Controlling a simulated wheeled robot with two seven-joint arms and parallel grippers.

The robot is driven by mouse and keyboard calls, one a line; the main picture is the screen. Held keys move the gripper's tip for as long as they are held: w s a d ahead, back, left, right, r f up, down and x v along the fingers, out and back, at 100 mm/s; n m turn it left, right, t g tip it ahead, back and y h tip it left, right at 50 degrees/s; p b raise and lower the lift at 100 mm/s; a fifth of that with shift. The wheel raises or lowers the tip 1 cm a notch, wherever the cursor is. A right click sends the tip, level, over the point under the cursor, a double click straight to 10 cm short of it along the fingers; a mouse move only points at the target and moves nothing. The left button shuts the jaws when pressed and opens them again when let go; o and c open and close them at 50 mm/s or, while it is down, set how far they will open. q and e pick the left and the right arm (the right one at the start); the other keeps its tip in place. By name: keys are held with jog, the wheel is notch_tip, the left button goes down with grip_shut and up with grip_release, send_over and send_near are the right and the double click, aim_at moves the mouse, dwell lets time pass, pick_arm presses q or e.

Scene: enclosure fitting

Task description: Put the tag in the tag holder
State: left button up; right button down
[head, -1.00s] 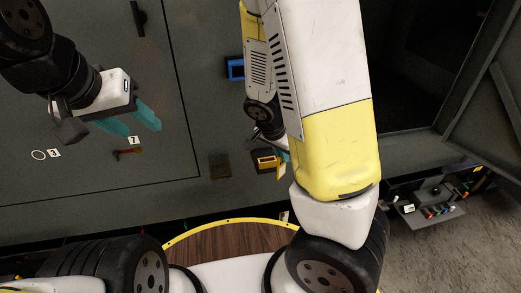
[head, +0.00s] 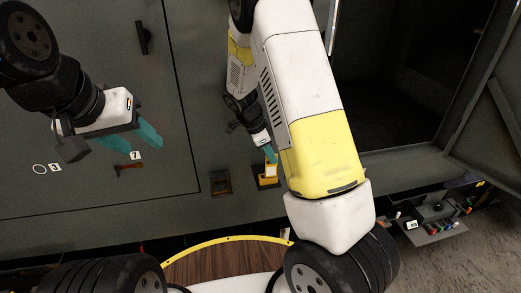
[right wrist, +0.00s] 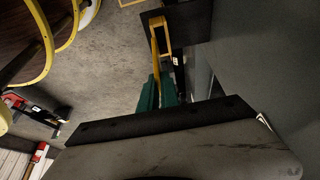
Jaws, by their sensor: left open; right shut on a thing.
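My right gripper (head: 269,152) is shut on a yellow tag (head: 271,171), at the front of the grey enclosure. In the right wrist view its teal fingers (right wrist: 166,92) grip the tag (right wrist: 154,45), seen as a narrow yellow strip. A dark holder with an orange-yellow edge (head: 263,184), which looks like the tag holder, is on the enclosure front; the tag overlaps it in the head view. A dark block (right wrist: 187,24) shows beside the tag in the right wrist view. I cannot tell whether they touch. My left gripper (head: 150,137) is open and empty before the left door.
A brown, dark-framed pocket (head: 220,182) is left of the holder. An open dark compartment (head: 395,85) and a tool shelf (head: 437,222) are at right.

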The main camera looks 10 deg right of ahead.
aim_at(269, 162)
jog(key=shift+w+a+f, duration=0.1)
jog(key=shift+w+f, duration=0.15)
jog(key=shift+f, duration=0.35)
jog(key=shift+w+a+f, duration=0.1)
jog(key=shift+w+f, duration=0.1)
jog(key=shift+f, duration=0.4)
jog(key=shift+w+a+f, duration=0.1)
jog(key=shift+w+f, duration=0.15)
jog(key=shift+f, duration=0.35)
jog(key=shift+f, duration=0.1)
jog(key=c, duration=1.6)
grip_release()
